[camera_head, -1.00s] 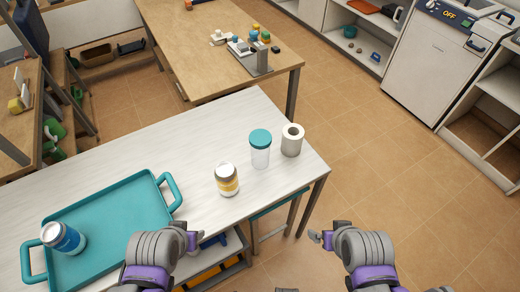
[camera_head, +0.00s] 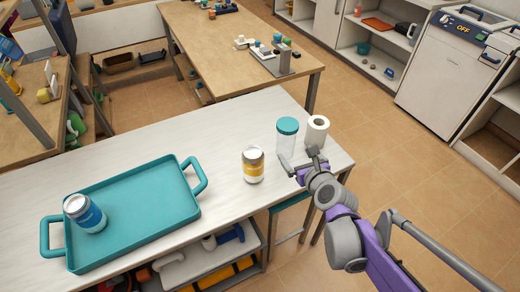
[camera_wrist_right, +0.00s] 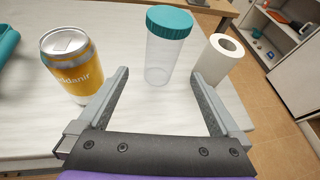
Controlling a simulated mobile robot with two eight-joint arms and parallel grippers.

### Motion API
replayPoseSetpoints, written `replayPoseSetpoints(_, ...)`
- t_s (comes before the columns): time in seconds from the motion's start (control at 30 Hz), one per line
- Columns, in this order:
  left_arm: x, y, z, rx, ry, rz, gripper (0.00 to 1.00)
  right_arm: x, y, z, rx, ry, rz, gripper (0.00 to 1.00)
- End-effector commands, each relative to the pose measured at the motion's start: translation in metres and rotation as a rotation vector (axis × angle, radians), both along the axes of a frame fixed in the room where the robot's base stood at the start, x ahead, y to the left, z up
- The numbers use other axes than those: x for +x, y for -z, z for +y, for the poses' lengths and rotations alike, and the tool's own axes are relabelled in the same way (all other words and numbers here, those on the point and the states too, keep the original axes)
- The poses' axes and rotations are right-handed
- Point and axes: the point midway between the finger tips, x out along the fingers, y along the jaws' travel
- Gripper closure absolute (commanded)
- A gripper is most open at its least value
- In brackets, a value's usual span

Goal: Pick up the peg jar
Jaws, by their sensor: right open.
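The peg jar, a clear jar with a teal screw lid (camera_head: 287,137), stands upright near the right end of the white table (camera_head: 140,148). It also shows in the right wrist view (camera_wrist_right: 160,56), where its body looks clear with no pegs visible. My right gripper (camera_head: 298,160) is open and empty at the table's near edge, in front of the jar. In the right wrist view the jar appears between the two fingers (camera_wrist_right: 159,84), around or just beyond their tips; contact cannot be told. My left gripper is out of view.
A white paper roll (camera_head: 317,130) stands close to the jar's right. A yellow-labelled can (camera_head: 253,167) stands to its left. A teal tray (camera_head: 135,205) with a blue can (camera_head: 84,212) lies further left. A wooden table (camera_head: 222,68) stands behind, with tiled floor to the right.

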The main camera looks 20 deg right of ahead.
Motion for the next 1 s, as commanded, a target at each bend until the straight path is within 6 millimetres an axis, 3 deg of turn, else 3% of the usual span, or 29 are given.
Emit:
replayPoseSetpoints(0.13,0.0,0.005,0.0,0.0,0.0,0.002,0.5,0.01,0.003,-0.01,0.076,0.054,-0.029,0.0)
replayPoseSetpoints(0.4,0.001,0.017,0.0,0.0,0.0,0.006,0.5,0.046,0.019,-0.014,0.076,0.052,-0.028,0.0)
replayPoseSetpoints(1.0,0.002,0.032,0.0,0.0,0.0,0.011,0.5,0.102,0.039,-0.023,0.075,0.052,-0.027,0.0)
